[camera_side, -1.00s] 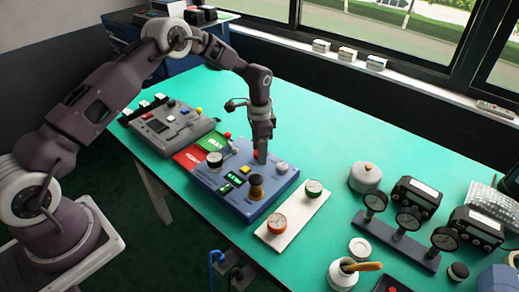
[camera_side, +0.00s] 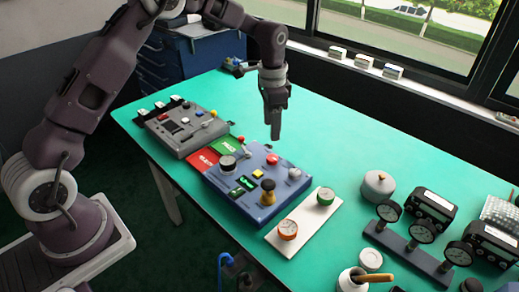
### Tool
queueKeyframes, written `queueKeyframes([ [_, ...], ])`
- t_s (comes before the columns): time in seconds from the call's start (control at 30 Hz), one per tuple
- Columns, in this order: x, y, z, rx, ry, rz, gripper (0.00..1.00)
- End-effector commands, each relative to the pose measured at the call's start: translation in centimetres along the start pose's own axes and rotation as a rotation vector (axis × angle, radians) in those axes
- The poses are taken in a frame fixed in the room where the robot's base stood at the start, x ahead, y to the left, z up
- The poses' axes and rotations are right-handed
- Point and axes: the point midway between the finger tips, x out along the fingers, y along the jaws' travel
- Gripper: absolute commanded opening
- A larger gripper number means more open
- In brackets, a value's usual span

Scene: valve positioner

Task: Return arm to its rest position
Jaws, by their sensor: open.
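My gripper (camera_side: 275,132) points straight down above the far edge of the blue control box (camera_side: 237,205). It holds nothing that I can see. The fingers look narrow from this side, and the gap between them is hard to make out. The tips appear apart from the box. The blue box carries a black dial (camera_side: 228,163), a black and yellow knob (camera_side: 268,192), a red button (camera_side: 271,159), a yellow button (camera_side: 258,174) and small green displays (camera_side: 243,184).
A grey box (camera_side: 182,130) and red and green cards (camera_side: 215,151) lie to the left. A white plate (camera_side: 303,222) with two round dials, a gauge stand (camera_side: 410,250) and a lidded grey pot (camera_side: 378,186) lie to the right. The teal table (camera_side: 340,130) is clear behind.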

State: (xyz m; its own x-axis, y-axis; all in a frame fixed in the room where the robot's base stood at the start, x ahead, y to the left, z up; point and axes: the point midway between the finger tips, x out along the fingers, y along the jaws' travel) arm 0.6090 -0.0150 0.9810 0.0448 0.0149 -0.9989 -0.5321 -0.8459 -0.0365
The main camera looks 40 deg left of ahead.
Motion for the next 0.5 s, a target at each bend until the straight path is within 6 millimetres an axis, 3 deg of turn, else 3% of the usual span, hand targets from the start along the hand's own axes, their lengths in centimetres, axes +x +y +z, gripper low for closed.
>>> queueKeyframes([
  [0.03,-4.2,1.0,0.9,-0.025,0.029,-0.032,0.54],
  [0.1,-9.5,3.0,3.3,-0.084,0.068,-0.068,0.54],
  [0.23,-17.1,7.6,9.3,-0.205,0.153,-0.12,0.54],
  [0.3,-19.7,10.3,13.0,-0.275,0.206,-0.139,0.54],
  [0.37,-21.0,12.7,16.4,-0.337,0.254,-0.145,0.54],
  [0.5,-21.2,17.4,23.1,-0.462,0.358,-0.138,0.54],
])
